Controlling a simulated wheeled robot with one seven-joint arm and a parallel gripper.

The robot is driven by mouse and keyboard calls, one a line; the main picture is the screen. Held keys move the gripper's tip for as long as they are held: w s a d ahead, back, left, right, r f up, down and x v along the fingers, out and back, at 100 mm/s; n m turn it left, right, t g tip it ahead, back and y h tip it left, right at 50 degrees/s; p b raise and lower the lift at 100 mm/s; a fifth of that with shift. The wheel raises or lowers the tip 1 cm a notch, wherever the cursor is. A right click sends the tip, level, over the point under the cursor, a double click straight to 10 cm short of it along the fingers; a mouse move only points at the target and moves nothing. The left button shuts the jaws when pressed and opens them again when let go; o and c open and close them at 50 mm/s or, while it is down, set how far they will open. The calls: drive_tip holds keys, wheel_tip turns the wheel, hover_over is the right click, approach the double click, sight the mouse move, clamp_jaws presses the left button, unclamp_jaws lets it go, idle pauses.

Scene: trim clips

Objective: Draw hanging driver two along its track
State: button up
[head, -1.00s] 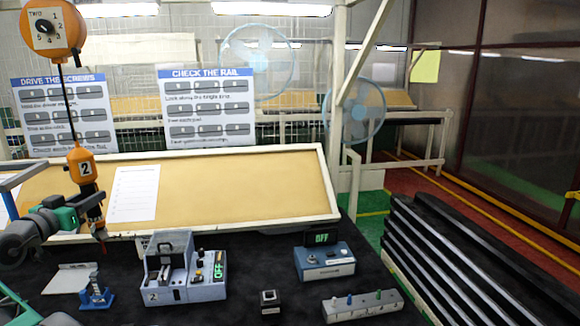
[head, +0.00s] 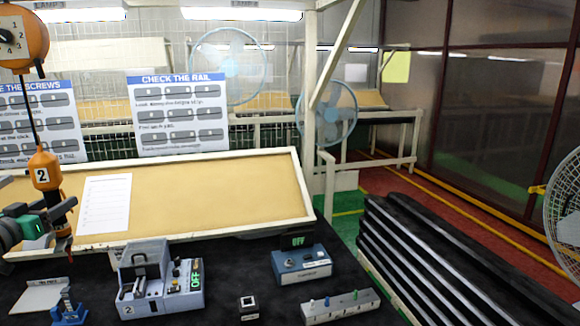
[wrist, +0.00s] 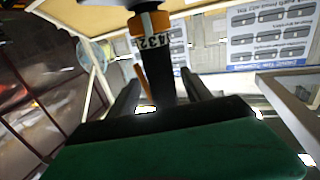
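Hanging driver two (head: 43,172), orange with a white "2" label, hangs at the far left of the head view. Its cable slants up to an orange dial-faced balancer (head: 20,38), cut by the picture edge. The track above is not clearly visible. My gripper (head: 62,212) reaches in from the left at the driver's lower, dark part. The driver's tip is partly hidden.
A sloped tan board (head: 220,185) backs the dark bench. On the bench are a grey-blue fixture (head: 158,290) marked 2, a blue box (head: 303,265) reading OFF, a grey button strip (head: 340,308) and a blue stand (head: 68,312). Black rails (head: 450,260) are stacked right.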

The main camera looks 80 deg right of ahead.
drive_tip(key=shift+a+f, duration=0.1)
drive_tip(key=b+v, duration=0.3)
drive_tip(key=v, duration=0.4)
drive_tip(key=shift+a, duration=0.3)
drive_tip(key=shift+s, duration=0.1)
